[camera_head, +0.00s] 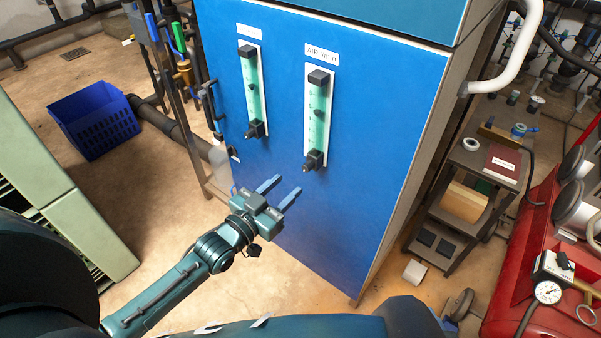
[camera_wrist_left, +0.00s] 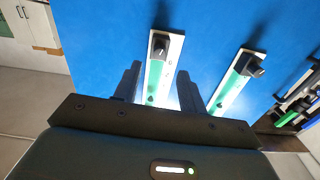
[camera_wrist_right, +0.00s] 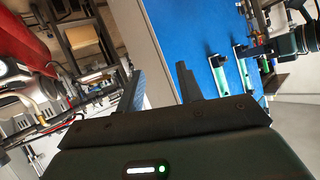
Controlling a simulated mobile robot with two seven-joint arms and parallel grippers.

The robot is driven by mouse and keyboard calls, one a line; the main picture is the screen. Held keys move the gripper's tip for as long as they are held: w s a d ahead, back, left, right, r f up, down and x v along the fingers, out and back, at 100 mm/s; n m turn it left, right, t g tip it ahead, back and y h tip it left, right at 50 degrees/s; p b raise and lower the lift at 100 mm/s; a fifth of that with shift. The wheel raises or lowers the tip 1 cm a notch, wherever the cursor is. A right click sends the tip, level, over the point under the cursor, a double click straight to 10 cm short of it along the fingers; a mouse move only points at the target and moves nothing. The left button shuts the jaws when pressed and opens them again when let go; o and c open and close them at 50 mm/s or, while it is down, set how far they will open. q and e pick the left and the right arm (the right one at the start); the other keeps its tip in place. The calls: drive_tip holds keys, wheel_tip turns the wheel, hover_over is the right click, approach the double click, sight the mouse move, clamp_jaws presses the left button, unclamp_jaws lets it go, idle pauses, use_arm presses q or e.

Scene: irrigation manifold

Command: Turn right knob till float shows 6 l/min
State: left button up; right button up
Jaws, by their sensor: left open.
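The right flow meter (camera_head: 318,118) is a green tube on a white plate on the blue panel, its black knob (camera_head: 312,160) at the lower end. A small dark mark, perhaps the float, shows mid-tube; the scale is too small to read. My left gripper (camera_head: 286,186) is open and empty, below and left of that knob, apart from it. In the left wrist view, turned upside down, the right meter's knob (camera_wrist_left: 160,45) appears beyond and between the fingers. My right gripper (camera_wrist_right: 160,85) is open and empty in its wrist view; it is not discernible in the head view.
The left flow meter (camera_head: 250,88) with its own knob (camera_head: 255,130) is beside the right one. Pipes and valves (camera_head: 178,60) stand left of the panel, near a blue crate (camera_head: 95,120). A shelf cart (camera_head: 450,210) and red machine (camera_head: 525,270) stand at the right.

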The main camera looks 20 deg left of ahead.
sight(305, 169)
use_arm(q)
drive_tip(key=x, duration=0.6)
drive_tip(key=shift+w+d, duration=0.1)
drive_tip(key=shift+w, duration=0.2)
clamp_jaws()
drive_tip(key=shift+r+m+p, duration=0.15)
drive_tip(key=shift+m+p, duration=0.2)
drive_tip(key=shift+m, duration=0.95)
unclamp_jaws()
